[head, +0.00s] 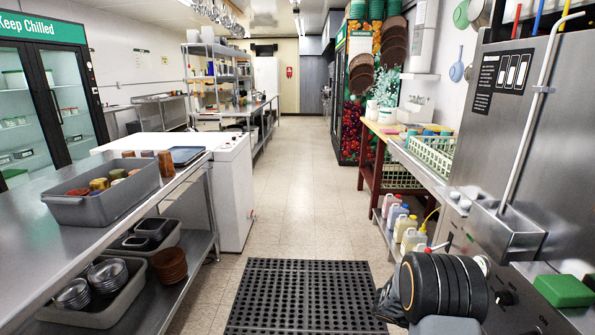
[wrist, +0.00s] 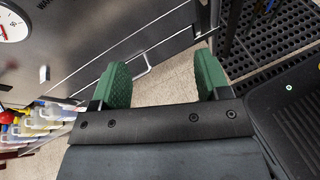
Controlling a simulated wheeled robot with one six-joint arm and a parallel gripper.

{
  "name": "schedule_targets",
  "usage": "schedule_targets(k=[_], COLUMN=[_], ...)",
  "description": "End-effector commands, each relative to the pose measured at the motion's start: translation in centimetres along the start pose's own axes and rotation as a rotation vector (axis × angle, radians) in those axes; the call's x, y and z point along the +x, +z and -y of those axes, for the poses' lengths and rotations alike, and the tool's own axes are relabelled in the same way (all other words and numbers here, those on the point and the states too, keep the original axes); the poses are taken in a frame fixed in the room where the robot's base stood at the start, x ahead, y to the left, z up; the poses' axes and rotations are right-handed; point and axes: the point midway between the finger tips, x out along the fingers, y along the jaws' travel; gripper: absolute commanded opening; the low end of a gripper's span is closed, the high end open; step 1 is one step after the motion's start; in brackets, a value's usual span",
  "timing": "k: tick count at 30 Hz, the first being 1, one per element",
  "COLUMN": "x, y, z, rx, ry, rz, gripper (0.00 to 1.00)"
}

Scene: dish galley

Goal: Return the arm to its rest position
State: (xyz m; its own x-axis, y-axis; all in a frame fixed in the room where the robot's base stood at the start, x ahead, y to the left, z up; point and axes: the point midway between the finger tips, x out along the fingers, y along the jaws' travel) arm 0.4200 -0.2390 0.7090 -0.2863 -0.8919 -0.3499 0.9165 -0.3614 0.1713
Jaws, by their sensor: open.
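My gripper (wrist: 164,80) shows in the wrist view, with two green textured fingers spread wide apart. Nothing is between them; pale floor and part of a steel front show through the gap. In the head view, a black ringed joint of my arm (head: 440,286) stands at the lower right, close to the steel machine. I cannot clearly make out the gripper in the head view.
A steel machine (head: 530,120) fills the right side. Jugs (head: 402,228) stand on a low shelf beside it. A black floor mat (head: 304,292) lies ahead. A steel counter (head: 40,240) with a grey bin (head: 102,208) runs along the left. The middle aisle is clear.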

Motion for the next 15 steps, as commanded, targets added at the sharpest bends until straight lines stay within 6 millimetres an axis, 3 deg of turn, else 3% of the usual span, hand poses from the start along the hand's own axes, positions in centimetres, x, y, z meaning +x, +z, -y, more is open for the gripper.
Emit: schedule_targets(k=[6, 15], x=[-8.3, -21.7], y=[5.8, 15.1], z=[7.2, 12.4], rx=[0.457, 0.948], ry=[-0.35, -0.709], rz=[-0.394, -0.884], gripper=[0.69, 0.69])
